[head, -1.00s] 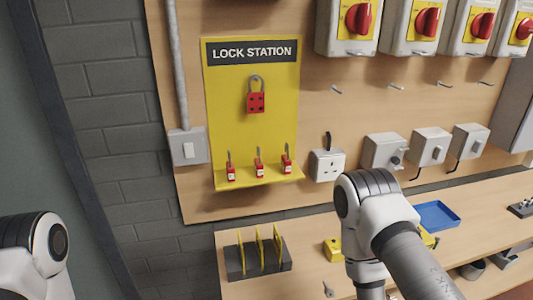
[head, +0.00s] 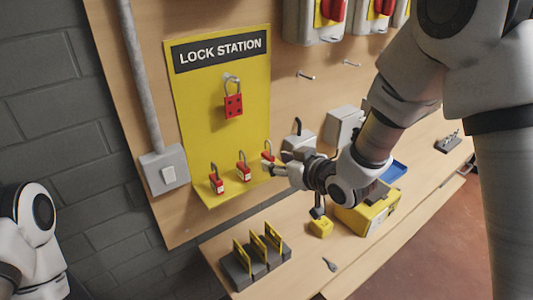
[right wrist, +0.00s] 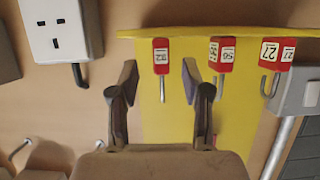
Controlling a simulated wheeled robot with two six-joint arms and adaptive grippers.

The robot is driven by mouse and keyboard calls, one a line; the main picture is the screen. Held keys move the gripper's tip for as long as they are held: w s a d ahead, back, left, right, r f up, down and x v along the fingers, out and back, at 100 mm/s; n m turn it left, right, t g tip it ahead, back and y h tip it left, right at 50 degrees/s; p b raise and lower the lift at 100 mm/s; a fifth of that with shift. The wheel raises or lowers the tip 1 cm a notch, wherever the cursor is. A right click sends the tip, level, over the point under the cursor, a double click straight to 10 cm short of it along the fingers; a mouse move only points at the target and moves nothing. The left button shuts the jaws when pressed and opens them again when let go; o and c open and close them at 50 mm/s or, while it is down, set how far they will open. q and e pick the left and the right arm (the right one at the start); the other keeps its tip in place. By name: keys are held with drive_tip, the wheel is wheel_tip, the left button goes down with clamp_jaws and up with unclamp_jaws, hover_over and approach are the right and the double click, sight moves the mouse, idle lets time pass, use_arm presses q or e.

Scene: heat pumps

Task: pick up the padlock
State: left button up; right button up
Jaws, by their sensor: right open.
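Three small red padlocks with steel shackles stand on the yellow ledge of the lock station (head: 190,110): the left one (head: 217,182), the middle one (head: 243,168) and the right one (head: 268,151). My right gripper (head: 267,168) is open at the right padlock. In the right wrist view, which is upside down, that padlock (right wrist: 161,57) shows a numbered white label and lies between and just beyond the two spread fingertips (right wrist: 158,80). The gripper holds nothing. My left gripper is out of view.
A white socket box (right wrist: 58,28) with a dark hook is beside the ledge. A switch box (head: 165,172) is on the other side. Below, the bench holds a grey rack with yellow tags (head: 240,268), a yellow box (head: 368,212) and a small key-like item (head: 329,264).

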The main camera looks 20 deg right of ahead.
sight(273, 160)
drive_tip(key=x, duration=0.2)
drive_tip(key=p+x, duration=0.1)
drive_tip(key=shift+w+a, duration=0.35)
drive_tip(key=shift+a, duration=0.05)
drive_tip(key=shift+w+f, duration=0.2)
drive_tip(key=shift+w, duration=0.05)
drive_tip(key=shift+s+d, duration=0.15)
drive_tip(key=shift+d, duration=0.05)
drive_tip(key=shift+a, duration=0.15)
clamp_jaws()
